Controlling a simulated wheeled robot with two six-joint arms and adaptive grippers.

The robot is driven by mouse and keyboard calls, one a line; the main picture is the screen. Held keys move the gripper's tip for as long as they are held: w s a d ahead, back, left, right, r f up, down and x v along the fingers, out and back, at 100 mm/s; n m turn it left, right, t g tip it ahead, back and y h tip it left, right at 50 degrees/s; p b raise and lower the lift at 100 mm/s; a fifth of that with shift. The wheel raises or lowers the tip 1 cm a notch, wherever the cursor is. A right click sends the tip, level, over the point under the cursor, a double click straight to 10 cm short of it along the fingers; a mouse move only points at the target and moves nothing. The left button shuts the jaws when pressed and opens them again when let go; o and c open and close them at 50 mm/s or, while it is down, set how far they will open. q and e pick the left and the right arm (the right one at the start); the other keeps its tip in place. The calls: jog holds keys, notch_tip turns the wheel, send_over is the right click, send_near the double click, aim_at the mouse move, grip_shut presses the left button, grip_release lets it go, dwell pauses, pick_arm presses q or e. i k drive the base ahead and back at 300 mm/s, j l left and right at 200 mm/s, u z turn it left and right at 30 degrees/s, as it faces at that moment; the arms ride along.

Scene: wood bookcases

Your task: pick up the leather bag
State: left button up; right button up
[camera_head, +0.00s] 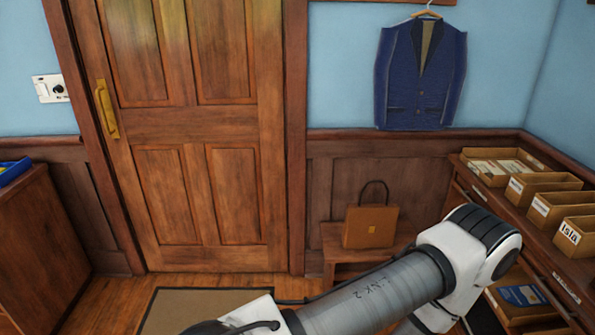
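One of my arms crosses the lower right of the head view, in front of the bench's lower part and apart from the bag in the picture. Neither of my grippers shows in this view.
A closed wooden door (200,120) with a brass handle fills the left middle. A doormat (190,308) lies before it. Wooden cabinets stand left (45,250) and right, the right one carrying labelled boxes (545,182). A blue jacket (420,75) hangs above the bag.

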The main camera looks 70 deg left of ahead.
aim_at(367, 226)
jog(key=u, duration=1.6)
jog(key=j+z, duration=0.15)
jog(key=z, duration=0.3)
jog(key=i+j+z, duration=0.15)
jog(key=z, duration=0.3)
jog(key=j+z, duration=0.15)
jog(key=z, duration=0.3)
jog(key=j+z, duration=0.15)
jog(key=j, duration=0.3)
jog(key=j+z, duration=0.15)
jog(key=j, duration=0.35)
jog(key=j+z, duration=0.1)
jog(key=j, duration=0.35)
jog(key=k+j+z, duration=0.15)
jog(key=j, duration=0.3)
jog(key=j+z, duration=0.15)
jog(key=j, duration=0.3)
jog(key=k+j+z, duration=0.15)
jog(key=j, duration=0.25)
jog(key=i+j, duration=0.15)
jog(key=j, duration=0.2)
jog(key=i+j, duration=0.1)
jog(key=j, duration=0.25)
